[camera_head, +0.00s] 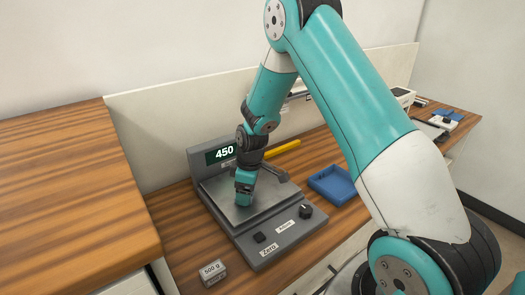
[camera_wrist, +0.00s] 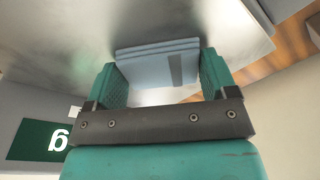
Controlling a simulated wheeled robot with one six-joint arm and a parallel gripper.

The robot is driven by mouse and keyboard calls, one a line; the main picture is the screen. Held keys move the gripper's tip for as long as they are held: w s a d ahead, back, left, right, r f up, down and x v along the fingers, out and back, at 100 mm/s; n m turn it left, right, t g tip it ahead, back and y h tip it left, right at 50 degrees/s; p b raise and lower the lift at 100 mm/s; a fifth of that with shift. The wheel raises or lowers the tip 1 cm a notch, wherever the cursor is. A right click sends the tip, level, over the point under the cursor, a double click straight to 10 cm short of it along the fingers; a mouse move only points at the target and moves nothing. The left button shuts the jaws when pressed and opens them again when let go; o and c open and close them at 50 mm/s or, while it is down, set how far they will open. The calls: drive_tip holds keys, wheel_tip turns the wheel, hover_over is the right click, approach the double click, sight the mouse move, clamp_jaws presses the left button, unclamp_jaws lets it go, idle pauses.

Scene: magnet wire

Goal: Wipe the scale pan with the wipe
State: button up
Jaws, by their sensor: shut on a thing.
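The scale (camera_head: 262,239) stands on the wooden bench, its display (camera_head: 222,153) reading 450. Its metal pan (camera_head: 262,197) is bare where it shows around my gripper, and it fills the upper part of the wrist view (camera_wrist: 70,40). My gripper (camera_head: 243,200) points down at the pan. In the wrist view my gripper (camera_wrist: 160,85) is shut on the wipe (camera_wrist: 150,62), a folded light blue pad with a darker stripe. The wipe lies at or very near the pan surface; whether it touches is hard to tell. In the head view my gripper hides the wipe.
A 500 g weight (camera_head: 212,272) sits on the bench at the scale's front left. A blue tray (camera_head: 334,185) lies right of the scale, with a yellow rod (camera_head: 283,149) behind. A raised wooden counter (camera_head: 70,200) stands at left. More equipment (camera_head: 440,122) is at far right.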

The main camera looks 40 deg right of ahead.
drive_tip(key=shift+a, duration=1.25)
drive_tip(key=shift+a+r+p, duration=0.25)
drive_tip(key=shift+p, duration=0.1)
wheel_tip(320, 180, up, 3)
drive_tip(key=shift+d+f+p, duration=0.1)
drive_tip(key=shift+f+p, duration=0.05)
drive_tip(key=shift+p, duration=0.55)
drive_tip(key=shift+r+p, duration=2)
drive_tip(key=shift+r, duration=0.55)
